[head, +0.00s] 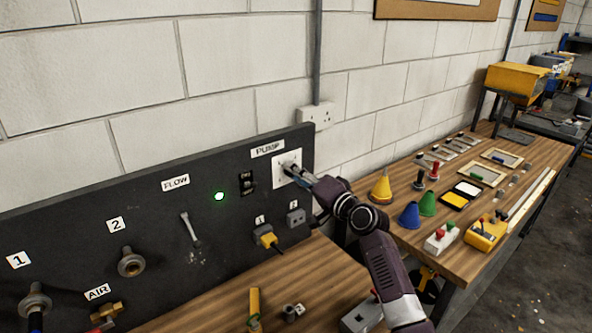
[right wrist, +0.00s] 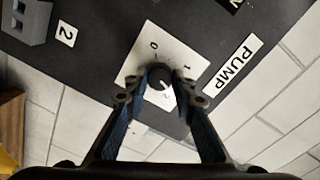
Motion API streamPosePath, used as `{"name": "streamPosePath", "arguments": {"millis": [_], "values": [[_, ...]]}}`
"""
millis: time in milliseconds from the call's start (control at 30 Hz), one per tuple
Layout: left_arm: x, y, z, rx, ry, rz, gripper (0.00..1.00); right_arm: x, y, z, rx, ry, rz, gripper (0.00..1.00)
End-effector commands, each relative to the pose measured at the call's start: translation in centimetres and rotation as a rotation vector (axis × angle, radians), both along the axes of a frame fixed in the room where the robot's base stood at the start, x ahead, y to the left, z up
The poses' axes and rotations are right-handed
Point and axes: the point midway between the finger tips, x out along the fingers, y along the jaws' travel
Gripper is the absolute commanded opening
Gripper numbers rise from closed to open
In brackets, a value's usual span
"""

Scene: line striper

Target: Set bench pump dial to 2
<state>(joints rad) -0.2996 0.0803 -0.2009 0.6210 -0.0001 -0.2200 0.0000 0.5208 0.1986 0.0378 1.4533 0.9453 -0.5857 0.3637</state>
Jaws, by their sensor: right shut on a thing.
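The pump dial is a dark round knob on a white square plate (head: 279,176) under the PUMP label (head: 267,149), on the black panel. In the right wrist view the knob (right wrist: 158,80) sits between my fingertips, and the plate (right wrist: 132,72) carries the numerals 0, 1 and 2. A small pale mark on the knob appears to face the 2, which is partly crowded by a finger. My right gripper (head: 292,171) is shut on the knob, one finger on each side; its fingers also show in the wrist view (right wrist: 160,84). My left gripper is out of view.
A black switch (head: 247,183) and a lit green lamp (head: 219,196) are left of the dial. Below are a yellow plug (head: 267,239) and a grey socket (head: 295,217). Cones and a yellow box (head: 487,234) stand on the right bench.

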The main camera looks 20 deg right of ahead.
Motion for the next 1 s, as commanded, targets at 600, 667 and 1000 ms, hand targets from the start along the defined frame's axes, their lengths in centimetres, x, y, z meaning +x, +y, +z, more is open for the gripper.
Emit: {"name": "streamPosePath", "arguments": {"millis": [600,667,1000], "values": [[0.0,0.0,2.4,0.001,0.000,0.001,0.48,0.0,-0.1,0.0,0.416,0.151,-0.001,0.00],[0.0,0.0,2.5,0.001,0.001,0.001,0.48,0.0,-0.1,0.0,0.434,0.157,0.000,0.00],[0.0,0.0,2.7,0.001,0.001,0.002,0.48,0.0,-0.1,-0.1,0.478,0.174,-0.001,0.00]]}}
